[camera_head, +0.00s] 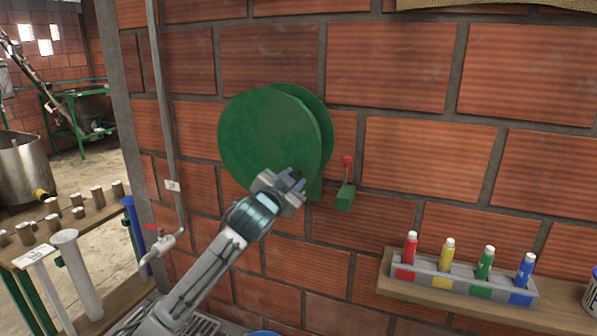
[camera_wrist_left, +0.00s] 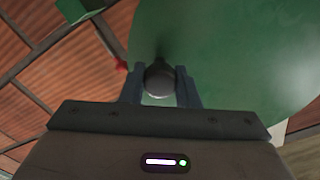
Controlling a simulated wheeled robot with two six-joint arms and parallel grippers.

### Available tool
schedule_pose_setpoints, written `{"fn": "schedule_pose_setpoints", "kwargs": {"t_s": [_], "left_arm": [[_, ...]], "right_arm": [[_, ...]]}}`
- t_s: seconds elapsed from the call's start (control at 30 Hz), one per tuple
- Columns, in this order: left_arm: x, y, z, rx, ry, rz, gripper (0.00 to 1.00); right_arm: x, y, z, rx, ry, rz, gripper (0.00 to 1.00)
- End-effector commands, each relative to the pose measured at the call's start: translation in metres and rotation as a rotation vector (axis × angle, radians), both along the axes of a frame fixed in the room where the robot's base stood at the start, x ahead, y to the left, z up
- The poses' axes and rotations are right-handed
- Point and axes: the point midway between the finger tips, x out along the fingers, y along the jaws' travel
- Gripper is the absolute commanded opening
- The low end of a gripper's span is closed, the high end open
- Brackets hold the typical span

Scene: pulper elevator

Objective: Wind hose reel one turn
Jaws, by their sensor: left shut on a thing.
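The green hose reel (camera_head: 262,130) is mounted on the brick wall in the middle of the head view, with two round discs. In the left wrist view its green disc (camera_wrist_left: 235,60) fills the upper right. My left gripper (camera_head: 292,178) is at the lower right part of the front disc. In the left wrist view the fingers of my left gripper (camera_wrist_left: 160,88) are shut on a dark round crank knob (camera_wrist_left: 160,78) in front of the disc. The crank is mostly hidden by the gripper in the head view. My right gripper is not in view.
A green bracket with a red-tipped lever (camera_head: 345,190) is on the wall just right of the reel. A wooden shelf (camera_head: 440,306) with several coloured bottles is at lower right. A pipe with a red-handled tap (camera_head: 163,240) runs down the wall at left.

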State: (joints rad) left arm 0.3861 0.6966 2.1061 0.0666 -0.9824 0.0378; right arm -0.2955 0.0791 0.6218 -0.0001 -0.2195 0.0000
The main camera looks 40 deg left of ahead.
Motion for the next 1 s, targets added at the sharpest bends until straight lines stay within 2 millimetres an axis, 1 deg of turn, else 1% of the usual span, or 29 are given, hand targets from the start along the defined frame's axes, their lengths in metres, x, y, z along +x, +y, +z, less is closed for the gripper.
{"fn": "schedule_pose_setpoints", "kwargs": {"t_s": [0.03,0.2,0.5,0.7,1.0], "left_arm": [[-0.001,0.004,-0.006,0.046,0.015,0.002,0.00],[-0.003,0.014,-0.020,0.203,0.052,0.001,0.00],[-0.009,0.039,-0.039,0.483,0.119,0.001,0.00],[-0.013,0.056,-0.048,0.657,0.163,0.001,0.00],[-0.018,0.078,-0.052,0.862,0.210,0.001,0.00]], "right_arm": [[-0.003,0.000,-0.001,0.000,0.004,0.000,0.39],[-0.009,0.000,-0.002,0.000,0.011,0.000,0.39],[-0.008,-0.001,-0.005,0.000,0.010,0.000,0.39],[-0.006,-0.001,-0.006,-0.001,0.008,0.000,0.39],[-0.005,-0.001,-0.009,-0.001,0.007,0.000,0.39]]}}
